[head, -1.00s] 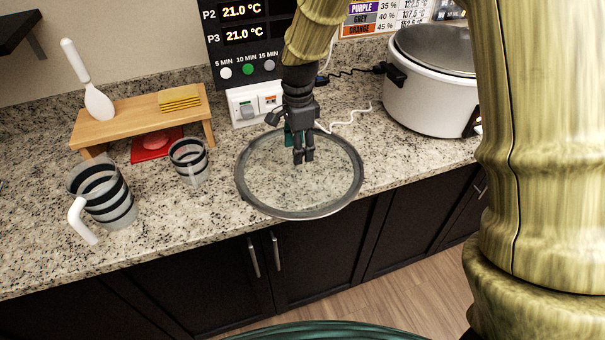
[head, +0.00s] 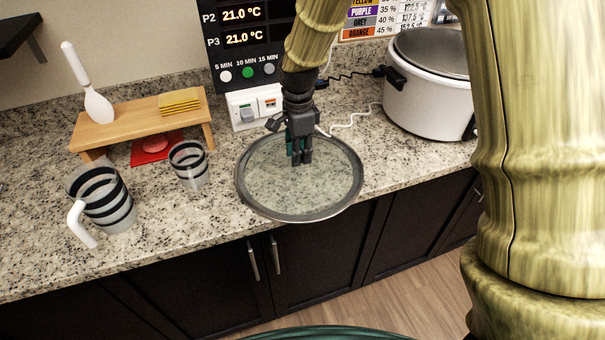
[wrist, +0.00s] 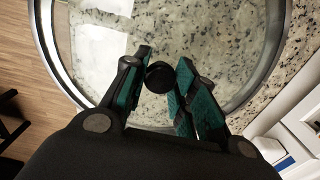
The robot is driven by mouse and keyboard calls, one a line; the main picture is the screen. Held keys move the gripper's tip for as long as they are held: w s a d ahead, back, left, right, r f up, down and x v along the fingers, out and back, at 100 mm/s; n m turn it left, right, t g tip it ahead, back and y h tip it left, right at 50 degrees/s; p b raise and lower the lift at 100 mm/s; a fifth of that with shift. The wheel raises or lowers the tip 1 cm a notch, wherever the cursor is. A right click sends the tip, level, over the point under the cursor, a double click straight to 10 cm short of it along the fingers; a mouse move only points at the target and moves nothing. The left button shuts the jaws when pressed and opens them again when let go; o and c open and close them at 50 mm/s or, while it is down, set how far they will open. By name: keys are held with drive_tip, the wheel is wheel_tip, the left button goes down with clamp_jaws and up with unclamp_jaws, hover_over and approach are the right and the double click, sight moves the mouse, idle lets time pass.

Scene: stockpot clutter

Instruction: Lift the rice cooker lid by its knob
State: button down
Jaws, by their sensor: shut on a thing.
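The lid (head: 262,205) is a round clear glass disc with a grey metal rim, over the counter in the middle of the head view. Its front rim reaches the counter's front edge. I cannot tell whether it rests on the counter or hangs just above it. My gripper (head: 300,160) points down over the lid's middle. In the wrist view its teal-padded fingers (wrist: 163,88) are around the small black knob (wrist: 159,76), shut on it. The lid's rim also shows in the wrist view (wrist: 44,38).
A striped jug (head: 103,200) and a striped cup (head: 188,165) stand left of the lid. A wooden stand (head: 140,124) holds yellow sponges and a white paddle. A red mat (head: 152,150) lies beneath it. A white socket box (head: 255,104) and cables are behind the lid.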

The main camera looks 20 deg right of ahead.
drive_tip(key=shift+r+p, duration=2.9)
drive_tip(key=shift+r, duration=0.6)
